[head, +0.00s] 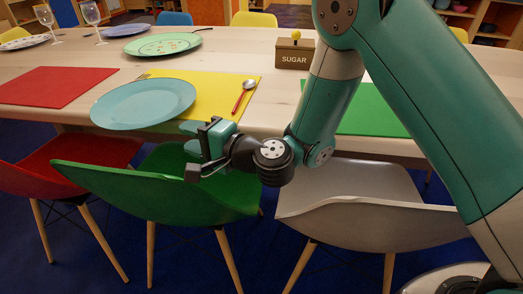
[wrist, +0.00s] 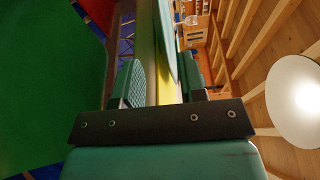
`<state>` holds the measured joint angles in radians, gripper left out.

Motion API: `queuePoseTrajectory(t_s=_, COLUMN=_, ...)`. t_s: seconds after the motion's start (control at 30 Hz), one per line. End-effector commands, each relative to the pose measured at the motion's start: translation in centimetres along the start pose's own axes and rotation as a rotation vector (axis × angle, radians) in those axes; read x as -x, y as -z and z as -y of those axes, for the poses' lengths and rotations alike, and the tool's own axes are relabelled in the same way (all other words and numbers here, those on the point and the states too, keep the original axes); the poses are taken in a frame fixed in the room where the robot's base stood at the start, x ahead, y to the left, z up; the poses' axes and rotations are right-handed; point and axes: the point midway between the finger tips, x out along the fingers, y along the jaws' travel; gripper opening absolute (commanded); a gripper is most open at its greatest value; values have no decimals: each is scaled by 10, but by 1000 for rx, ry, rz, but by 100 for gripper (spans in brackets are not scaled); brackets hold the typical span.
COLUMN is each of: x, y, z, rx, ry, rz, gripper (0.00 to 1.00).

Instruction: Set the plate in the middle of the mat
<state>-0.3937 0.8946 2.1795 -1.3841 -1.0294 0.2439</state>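The turquoise plate (head: 143,103) lies at the table's front edge, covering the left front part of the yellow mat (head: 222,88) and reaching past its left side. My gripper (head: 191,138) is just off the plate's right front side, at the table's edge, with its two fingers apart, one above the other. In the wrist view my gripper (wrist: 161,68) is open, and the plate (wrist: 165,40) shows nearly edge-on between the finger directions, closer to the right finger. A strip of the yellow mat (wrist: 168,90) shows there too. I cannot tell whether a finger touches the plate.
A spoon (head: 243,95) lies on the mat's right side; a fork (head: 145,76) shows behind the plate. A sugar box (head: 294,53), red mat (head: 52,87) and green mat (head: 358,110) are on the table. Green (head: 165,180) and grey (head: 365,205) chairs stand in front.

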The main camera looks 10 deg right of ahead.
Motion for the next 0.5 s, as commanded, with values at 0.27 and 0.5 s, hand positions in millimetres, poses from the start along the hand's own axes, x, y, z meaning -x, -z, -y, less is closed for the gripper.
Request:
queuePoseTrajectory(t_s=0.27, x=7, y=-18, z=28, rx=121, ry=-11, rz=116, gripper=38)
queuePoseTrajectory(t_s=0.5, x=80, y=-72, z=73, rx=612, ry=-227, rz=518, gripper=38)
